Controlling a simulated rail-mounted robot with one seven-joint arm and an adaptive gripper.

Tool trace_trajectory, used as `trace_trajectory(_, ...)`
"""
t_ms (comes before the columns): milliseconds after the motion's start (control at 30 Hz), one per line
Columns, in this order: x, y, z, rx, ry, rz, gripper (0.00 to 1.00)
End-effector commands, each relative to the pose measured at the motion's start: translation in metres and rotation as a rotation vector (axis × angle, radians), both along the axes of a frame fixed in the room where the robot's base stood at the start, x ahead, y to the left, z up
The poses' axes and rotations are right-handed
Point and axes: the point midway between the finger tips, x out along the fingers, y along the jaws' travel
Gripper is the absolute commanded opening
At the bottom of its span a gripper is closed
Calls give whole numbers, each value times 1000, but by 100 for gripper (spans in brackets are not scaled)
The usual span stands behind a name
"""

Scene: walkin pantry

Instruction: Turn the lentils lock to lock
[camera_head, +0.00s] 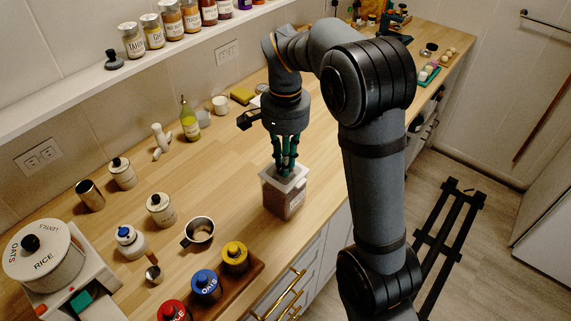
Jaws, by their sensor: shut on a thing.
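My gripper (284,170) points down over a clear, square-sided container (284,203) with a pale lid (296,182) and dark brown contents. The fingers are shut at the top of this container; the exact part they grip is hidden by the fingers. The container stands upright near the counter's front edge. At the lower left is a white round dispenser (68,262) with a black knob (31,243) on top. Its top reads OATS and RICE, and an upside-down label appears to read LENTILS. No lock marking is readable.
A steel mug (199,233) and a wooden tray with red (172,311), blue (206,286) and yellow (235,257) lidded jars stand left of the container. White canisters (161,209) and a green bottle (189,119) stand further back. Counter right of the container is clear.

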Motion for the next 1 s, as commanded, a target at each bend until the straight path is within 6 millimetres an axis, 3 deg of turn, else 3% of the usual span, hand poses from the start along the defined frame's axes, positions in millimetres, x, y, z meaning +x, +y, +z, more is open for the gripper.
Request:
trace_trajectory(400, 0, 0, 0, 0, -1, -190, 0)
trace_trajectory(967, -1, 0, 0, 0, 1, -217, 0)
trace_trajectory(1000, -1, 0, 0, 0, 1, -217, 17)
